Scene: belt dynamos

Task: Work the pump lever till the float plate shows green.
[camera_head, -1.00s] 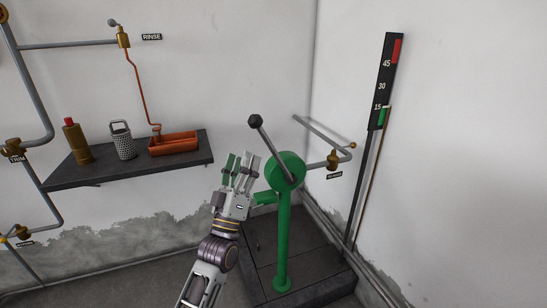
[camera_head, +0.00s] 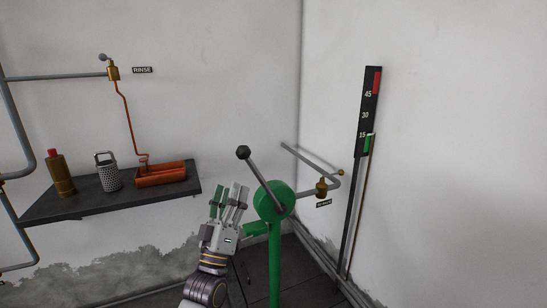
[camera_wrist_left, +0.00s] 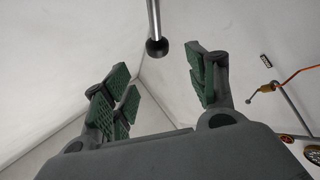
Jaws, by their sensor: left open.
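The green pump (camera_head: 274,202) stands on a dark plinth, with its steel lever (camera_head: 260,173) tilted up and left to a dark round knob (camera_head: 242,152). My left gripper (camera_head: 229,192) is open and empty, left of the pump head and below the knob, apart from the lever. In the left wrist view, the knob (camera_wrist_left: 157,48) hangs between and beyond the open fingers (camera_wrist_left: 160,90). The tall black gauge plate (camera_head: 367,110) on the right wall has a red band on top and a green band low. A thin rod's top stands near the 15 mark. My right gripper is not in view.
A brass valve (camera_head: 321,187) and grey pipe are on the wall right of the pump. A dark shelf (camera_head: 80,207) at left holds a brown bottle (camera_head: 60,174), a perforated canister (camera_head: 108,175) and an orange tray (camera_head: 160,175). Open air surrounds the knob.

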